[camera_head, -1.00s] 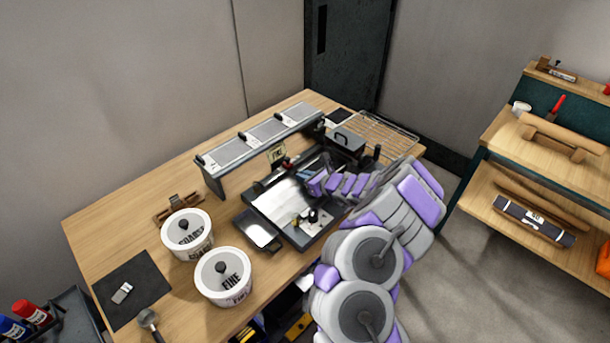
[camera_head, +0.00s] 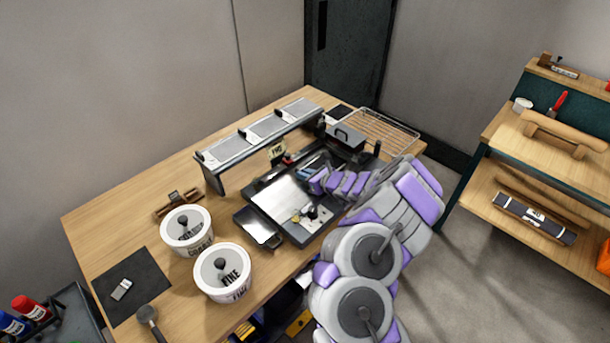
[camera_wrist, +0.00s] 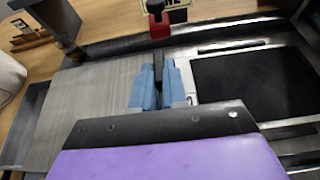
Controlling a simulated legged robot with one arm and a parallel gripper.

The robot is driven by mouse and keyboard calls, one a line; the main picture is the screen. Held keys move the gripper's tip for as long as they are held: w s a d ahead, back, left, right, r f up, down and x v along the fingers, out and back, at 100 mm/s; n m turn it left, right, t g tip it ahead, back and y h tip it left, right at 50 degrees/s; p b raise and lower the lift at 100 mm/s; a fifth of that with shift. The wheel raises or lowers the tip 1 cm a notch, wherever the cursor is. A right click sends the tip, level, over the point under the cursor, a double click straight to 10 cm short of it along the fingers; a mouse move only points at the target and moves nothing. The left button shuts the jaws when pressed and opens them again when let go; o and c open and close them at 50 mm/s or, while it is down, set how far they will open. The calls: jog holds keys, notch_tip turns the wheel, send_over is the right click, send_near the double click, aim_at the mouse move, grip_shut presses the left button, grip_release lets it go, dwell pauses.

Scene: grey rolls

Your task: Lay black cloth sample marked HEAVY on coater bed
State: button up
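The coater (camera_head: 288,203) stands on the wooden table, with a pale grey plate on its bed that also shows at left in the wrist view (camera_wrist: 85,105). A black rectangular panel (camera_wrist: 247,80) lies flat within a pale frame at right in the wrist view. I cannot tell whether it is the cloth sample; no HEAVY marking is readable. My gripper (camera_wrist: 159,88) is over the coater, between plate and panel. Its blue fingers are close together, with a thin dark strip showing between them. I cannot tell whether that strip is held. My arm partly hides the coater in the head view.
Tubs marked COARSE (camera_head: 187,231) and FINE (camera_head: 223,272) stand in front. A raised rack (camera_head: 262,140) runs behind the coater. A black mat (camera_head: 132,287) with a small grey block lies front left. A wire rack (camera_head: 385,130) is back right; shelves (camera_head: 545,150) stand at right.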

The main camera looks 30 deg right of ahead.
jog(key=o, duration=0.5)
jog(key=shift+s+d, duration=0.1)
jog(key=p+v, duration=0.5)
jog(key=v, duration=1.2)
jog(key=shift+s, duration=0.1)
